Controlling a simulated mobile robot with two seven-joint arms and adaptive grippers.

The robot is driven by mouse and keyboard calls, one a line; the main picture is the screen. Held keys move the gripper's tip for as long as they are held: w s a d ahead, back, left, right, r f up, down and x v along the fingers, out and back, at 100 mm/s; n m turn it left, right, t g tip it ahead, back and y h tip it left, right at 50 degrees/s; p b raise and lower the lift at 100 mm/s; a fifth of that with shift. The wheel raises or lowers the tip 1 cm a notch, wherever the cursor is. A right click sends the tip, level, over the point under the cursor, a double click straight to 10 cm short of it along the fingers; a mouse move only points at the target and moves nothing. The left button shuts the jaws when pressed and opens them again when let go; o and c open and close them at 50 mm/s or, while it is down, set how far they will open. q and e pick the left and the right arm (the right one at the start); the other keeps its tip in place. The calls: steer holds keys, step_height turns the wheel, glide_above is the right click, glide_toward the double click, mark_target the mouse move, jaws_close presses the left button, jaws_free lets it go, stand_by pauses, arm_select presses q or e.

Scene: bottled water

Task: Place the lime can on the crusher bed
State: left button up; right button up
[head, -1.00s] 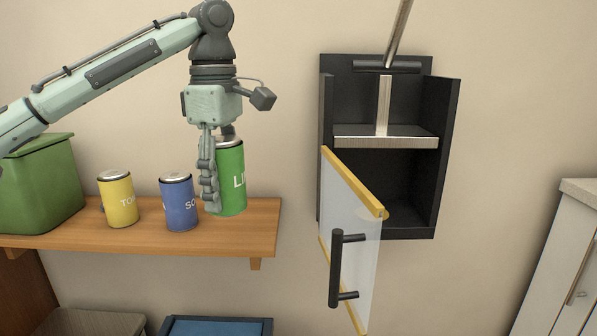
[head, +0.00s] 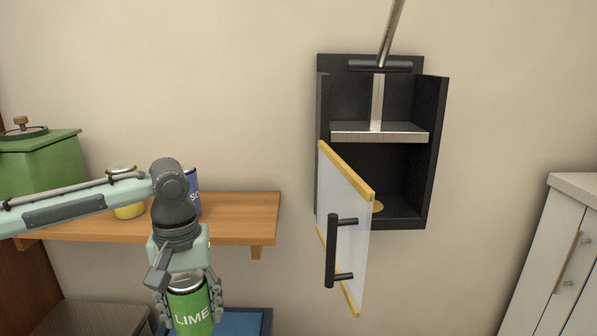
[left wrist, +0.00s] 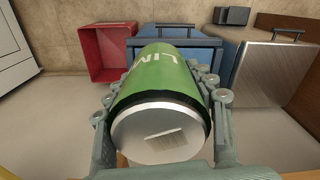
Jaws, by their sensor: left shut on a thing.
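The green lime can (head: 190,312) is held upright in my left gripper (head: 188,298), below and in front of the wooden shelf. It also fills the middle of the left wrist view (left wrist: 158,95), with the gripper's fingers (left wrist: 160,105) on both sides of it. The black wall-mounted can crusher (head: 437,150) is to the right of the gripper. Its clear, yellow-edged door (head: 345,220) stands open. A metal press plate (head: 380,132) sits midway up inside. The crusher bed (head: 402,212) is at the bottom, with a yellow disc partly hidden by the door. My right gripper is not in view.
The wooden shelf (head: 235,215) holds a yellow can (head: 128,210) and a blue can (head: 194,190), both partly behind my arm, and a green box (head: 45,160). Blue (left wrist: 190,60) and red (left wrist: 100,55) bins stand below. A white cabinet (head: 565,250) is at the right.

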mark_target(187, 334)
arm_select(q)
steer(key=f+m, duration=0.1)
steer(key=s+f, duration=0.1)
steer(key=s+f+m, duration=0.1)
steer(key=shift+s+a+f+m, duration=0.1)
steer(key=shift+s+a+m, duration=0.15)
steer(key=shift+m, duration=0.05)
steer(key=shift+w, duration=0.1)
stand_by(0.4)
